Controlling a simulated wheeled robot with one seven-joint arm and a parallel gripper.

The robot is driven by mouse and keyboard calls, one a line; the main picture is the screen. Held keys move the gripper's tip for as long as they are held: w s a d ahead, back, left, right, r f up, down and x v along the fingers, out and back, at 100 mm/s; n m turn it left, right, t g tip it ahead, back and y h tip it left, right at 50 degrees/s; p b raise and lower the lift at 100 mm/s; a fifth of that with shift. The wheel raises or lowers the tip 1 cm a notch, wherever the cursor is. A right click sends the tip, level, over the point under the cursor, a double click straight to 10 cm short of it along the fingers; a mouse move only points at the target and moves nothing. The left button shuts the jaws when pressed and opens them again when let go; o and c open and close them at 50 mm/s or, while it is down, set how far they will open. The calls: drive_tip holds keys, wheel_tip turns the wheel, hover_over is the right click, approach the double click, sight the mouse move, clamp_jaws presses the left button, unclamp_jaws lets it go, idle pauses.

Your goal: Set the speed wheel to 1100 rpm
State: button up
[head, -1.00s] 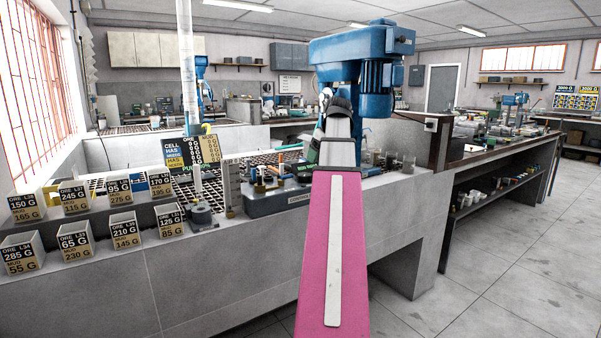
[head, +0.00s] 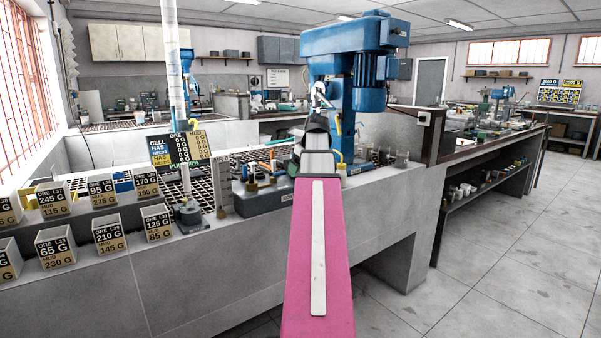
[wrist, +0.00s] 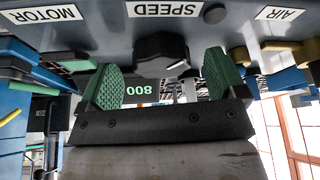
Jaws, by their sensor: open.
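The speed wheel (wrist: 162,55) is a black knob with a white pointer mark, seen in the wrist view under an upside-down SPEED label (wrist: 163,10). My gripper (wrist: 163,80) is open, with one green pad on each side of the knob and gaps between. I cannot tell whether the knob lies fully between the pads. Green digits read 800 on a dark display (wrist: 143,88), partly hidden by my gripper. In the head view my gripper (head: 321,95) is in front of the blue flotation machine (head: 350,60); the wheel is hidden there.
MOTOR (wrist: 48,13) and AIR (wrist: 281,13) labels flank SPEED, with green and yellow handles near them. In the head view, labelled ore cups (head: 58,245) line the left bench ledge. A dark-topped bench (head: 480,165) stands right; the floor (head: 500,260) there is clear.

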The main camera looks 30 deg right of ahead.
drive_tip(key=shift+x, duration=0.8)
drive_tip(key=c, duration=0.9)
drive_tip(key=shift+a+m+h, duration=0.1)
drive_tip(key=shift+m+h, duration=0.2)
drive_tip(key=shift+m, duration=0.5)
drive_tip(key=o, duration=0.9)
